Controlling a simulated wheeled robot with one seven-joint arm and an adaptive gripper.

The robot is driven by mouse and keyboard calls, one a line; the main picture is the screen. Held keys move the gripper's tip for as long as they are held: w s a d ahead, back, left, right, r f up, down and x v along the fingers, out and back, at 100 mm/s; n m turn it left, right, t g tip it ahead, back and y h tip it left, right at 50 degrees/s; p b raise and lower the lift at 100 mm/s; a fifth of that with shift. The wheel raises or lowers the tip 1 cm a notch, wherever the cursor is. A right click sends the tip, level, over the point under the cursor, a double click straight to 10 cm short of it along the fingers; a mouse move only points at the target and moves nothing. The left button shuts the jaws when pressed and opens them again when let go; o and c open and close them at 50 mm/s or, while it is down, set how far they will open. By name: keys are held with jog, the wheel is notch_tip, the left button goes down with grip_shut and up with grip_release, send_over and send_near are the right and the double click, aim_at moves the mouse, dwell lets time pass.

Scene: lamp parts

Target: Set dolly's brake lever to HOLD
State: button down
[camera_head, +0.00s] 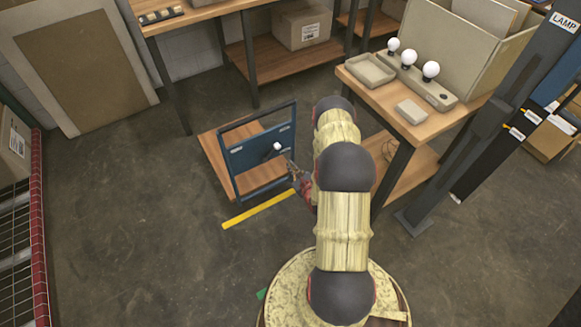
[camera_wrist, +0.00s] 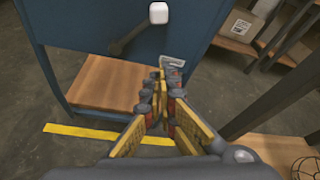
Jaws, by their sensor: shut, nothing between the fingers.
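The dolly (camera_head: 262,152) has a blue upright panel and a wooden deck (camera_head: 212,160); its panel (camera_wrist: 85,22) also fills the top of the wrist view. The brake lever (camera_wrist: 134,32) is a dark bar on the panel, slanting up and right from its pivot to a white knob (camera_wrist: 158,13). The knob also shows in the head view (camera_head: 277,147). A small pale label (camera_wrist: 172,62) lies below and right of the knob; its text is unreadable. My gripper (camera_wrist: 158,82) is shut and empty, below the knob in the wrist view. It also shows in the head view (camera_head: 292,168), beside the panel.
A workbench (camera_head: 455,115) with bulbs (camera_head: 431,69) and trays stands right of the dolly, its dark leg (camera_head: 392,178) near my arm. A yellow floor strip (camera_head: 258,208) lies before the dolly. Shelves (camera_head: 262,60) stand behind. Floor to the left is clear.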

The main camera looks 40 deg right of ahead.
aim_at(271, 153)
jog(key=b+x, duration=0.3)
jog(key=x, duration=0.4)
jog(key=shift+w+a+r+b, duration=0.1)
jog(key=shift+a+r, duration=0.1)
jog(key=shift+r, duration=0.4)
jog(key=shift+w+a+r+b, duration=0.1)
jog(key=shift+a+r, duration=0.15)
jog(key=shift+r, duration=0.35)
jog(key=shift+w+a+r+b, duration=0.1)
jog(key=shift+a+r, duration=0.1)
jog(key=shift+r, duration=0.4)
jog(key=shift+s+r, duration=0.1)
jog(key=shift+s, duration=0.1)
